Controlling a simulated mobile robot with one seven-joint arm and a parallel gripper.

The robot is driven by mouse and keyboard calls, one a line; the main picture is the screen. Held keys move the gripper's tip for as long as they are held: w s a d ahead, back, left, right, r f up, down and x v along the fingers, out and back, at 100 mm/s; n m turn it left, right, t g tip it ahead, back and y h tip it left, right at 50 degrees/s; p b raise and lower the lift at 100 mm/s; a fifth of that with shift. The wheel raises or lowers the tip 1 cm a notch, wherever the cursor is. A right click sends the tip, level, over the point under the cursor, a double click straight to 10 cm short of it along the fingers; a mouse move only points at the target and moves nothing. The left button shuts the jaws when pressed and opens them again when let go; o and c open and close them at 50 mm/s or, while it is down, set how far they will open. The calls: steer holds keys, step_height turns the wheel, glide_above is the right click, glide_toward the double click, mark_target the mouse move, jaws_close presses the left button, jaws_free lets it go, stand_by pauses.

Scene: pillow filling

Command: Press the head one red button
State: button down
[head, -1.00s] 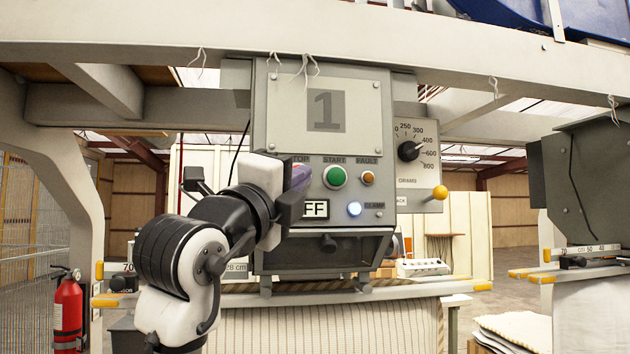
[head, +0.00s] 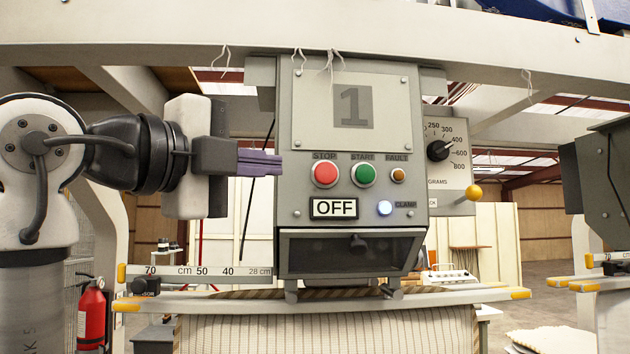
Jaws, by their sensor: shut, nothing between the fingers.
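The head one panel (head: 303,110) is a grey box with a plate marked 1. Its red STOP button (head: 325,174) is round and fully visible on the left of the button row. My gripper (head: 281,164) is to the left of the red button at about its height, its purple fingers shut with nothing between them and pointing right. The fingertips appear apart from the button in the picture; their depth from the panel is hard to tell. The display (head: 334,208) below reads OFF.
The green START button (head: 363,174) and orange FAULT light (head: 398,175) sit right of the red button. A lit CLAMP light (head: 384,208) is below. A grams dial (head: 438,150) and yellow-knobbed lever (head: 474,192) are further right. A ruler bar (head: 200,273) runs below my gripper.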

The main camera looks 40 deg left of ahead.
steer(key=shift+d, duration=0.1)
stand_by(0.3)
steer(key=p, duration=0.4)
glide_toward(334, 173)
steer(key=w+d, duration=0.2)
steer(key=d, duration=0.1)
steer(key=w+a, duration=0.1)
steer(key=w+a+p, duration=0.1)
steer(key=w, duration=0.1)
steer(key=shift+a+r, duration=0.2)
steer(key=shift+r, duration=0.1)
steer(key=shift+w+a+p, duration=0.3)
steer(key=shift+a+p, duration=0.05)
